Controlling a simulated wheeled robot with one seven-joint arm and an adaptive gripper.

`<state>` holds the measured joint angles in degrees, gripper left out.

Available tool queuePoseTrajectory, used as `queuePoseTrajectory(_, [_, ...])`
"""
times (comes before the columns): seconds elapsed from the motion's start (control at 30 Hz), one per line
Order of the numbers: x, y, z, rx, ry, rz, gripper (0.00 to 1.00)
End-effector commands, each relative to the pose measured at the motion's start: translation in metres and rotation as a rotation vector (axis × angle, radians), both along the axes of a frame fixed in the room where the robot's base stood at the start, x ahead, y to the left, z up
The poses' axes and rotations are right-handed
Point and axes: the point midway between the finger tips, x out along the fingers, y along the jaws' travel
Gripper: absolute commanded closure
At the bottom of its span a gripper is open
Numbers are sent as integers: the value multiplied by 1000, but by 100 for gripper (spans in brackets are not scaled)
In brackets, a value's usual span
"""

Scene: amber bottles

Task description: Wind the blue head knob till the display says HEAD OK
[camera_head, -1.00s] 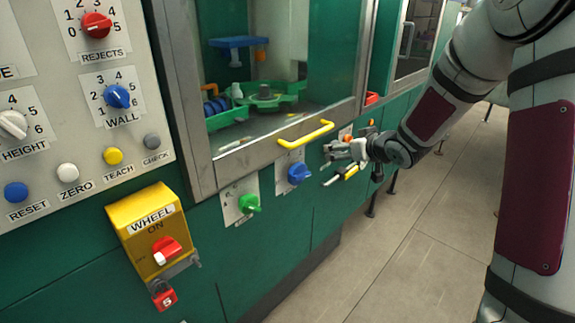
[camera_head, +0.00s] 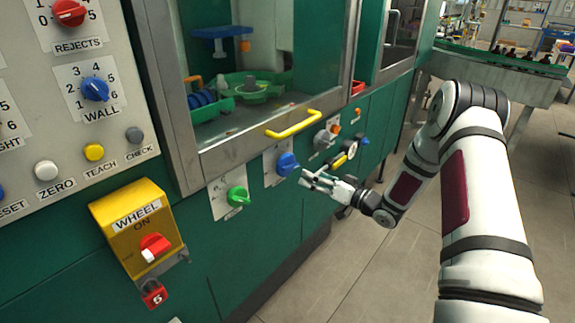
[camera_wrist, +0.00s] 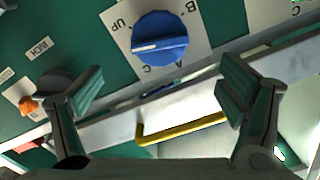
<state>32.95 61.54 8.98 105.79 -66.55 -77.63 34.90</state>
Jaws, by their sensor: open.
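A blue knob (camera_head: 287,163) sits on a white plate on the green machine front, below the yellow handle. In the wrist view the blue knob (camera_wrist: 160,38) has a pale pointer line towards the left, and its plate carries UP, A, B and C. No word HEAD is readable by it. My gripper (camera_head: 308,181) is open and empty, just right of the knob in the head view. In the wrist view the gripper (camera_wrist: 163,88) has its two fingers well apart, with the knob beyond the gap between them, apparently apart from it. No display reading HEAD OK is in view.
The yellow handle (camera_head: 293,124) juts out above the blue knob. A yellow WHEEL box (camera_head: 140,232) and a second blue knob, WALL (camera_head: 95,89), are further left. Open floor lies right.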

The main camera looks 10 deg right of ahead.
Motion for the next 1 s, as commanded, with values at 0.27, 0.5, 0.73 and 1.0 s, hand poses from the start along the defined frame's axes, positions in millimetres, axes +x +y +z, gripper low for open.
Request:
queuePoseTrajectory(0.27, [45, 34, 0, -1, -1, 2, 11])
queuePoseTrajectory(0.5, [77, 56, -1, -2, 0, 0, 11])
queuePoseTrajectory(0.73, [89, 65, -1, -2, 2, -1, 11])
queuePoseTrajectory(1.0, [91, 65, 0, -2, 3, -2, 11])
